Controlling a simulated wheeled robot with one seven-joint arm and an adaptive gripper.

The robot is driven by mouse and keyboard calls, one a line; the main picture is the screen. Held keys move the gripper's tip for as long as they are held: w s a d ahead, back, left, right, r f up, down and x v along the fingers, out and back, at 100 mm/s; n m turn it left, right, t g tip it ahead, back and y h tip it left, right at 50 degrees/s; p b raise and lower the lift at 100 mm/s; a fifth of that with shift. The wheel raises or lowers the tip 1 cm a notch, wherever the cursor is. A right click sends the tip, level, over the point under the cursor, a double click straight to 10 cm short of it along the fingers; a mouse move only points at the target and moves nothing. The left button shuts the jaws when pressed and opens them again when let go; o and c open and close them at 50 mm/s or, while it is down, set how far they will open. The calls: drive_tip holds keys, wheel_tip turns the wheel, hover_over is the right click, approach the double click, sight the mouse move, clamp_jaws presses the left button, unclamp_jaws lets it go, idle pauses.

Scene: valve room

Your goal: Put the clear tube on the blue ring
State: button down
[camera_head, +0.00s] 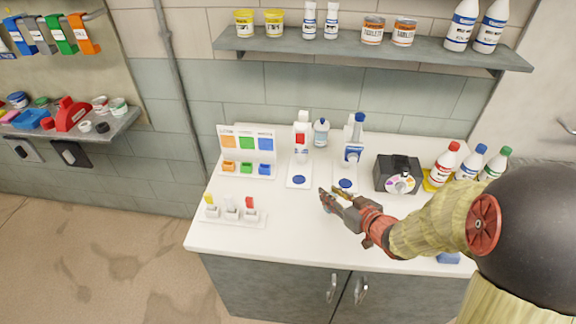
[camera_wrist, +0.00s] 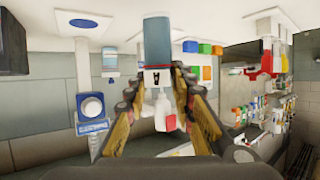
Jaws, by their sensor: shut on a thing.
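My gripper (camera_head: 328,198) is over the white counter, in front of the right-hand dispenser stand. In the wrist view its fingers (camera_wrist: 156,84) are shut on a pale blue-grey see-through tube (camera_wrist: 158,42), seemingly the clear tube. In the head view the tube is hard to make out. Two blue round marks lie on white bases: a left one (camera_head: 298,180) and a right one (camera_head: 345,183), the right close behind my gripper. I cannot tell which is the blue ring. The wrist view also shows a blue round mark (camera_wrist: 82,22), apart from the tube.
A low white rack (camera_head: 232,218) with yellow, white and red pieces stands front left. Behind it is a board (camera_head: 222,133) with orange, green and blue squares. A black dial box (camera_head: 397,173) and capped bottles (camera_head: 442,165) stand right. The front middle counter is clear.

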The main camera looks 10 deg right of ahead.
drive_tip(key=shift+w+r+b+x, duration=0.25)
drive_tip(key=shift+r+b+x, duration=0.6)
drive_tip(key=shift+x, duration=2.25)
drive_tip(key=shift+w+r+b+x, duration=0.4)
drive_tip(key=shift+b+x, duration=0.8)
drive_tip(key=shift+x, duration=1.9)
drive_tip(key=shift+w+r+b+x, duration=0.15)
drive_tip(key=shift+r+b+x, duration=0.75)
drive_tip(key=shift+x, duration=2.25)
drive_tip(key=shift+a+f, duration=0.2)
drive_tip(key=shift+f, duration=0.15)
drive_tip(key=c, duration=1.5)
unclamp_jaws()
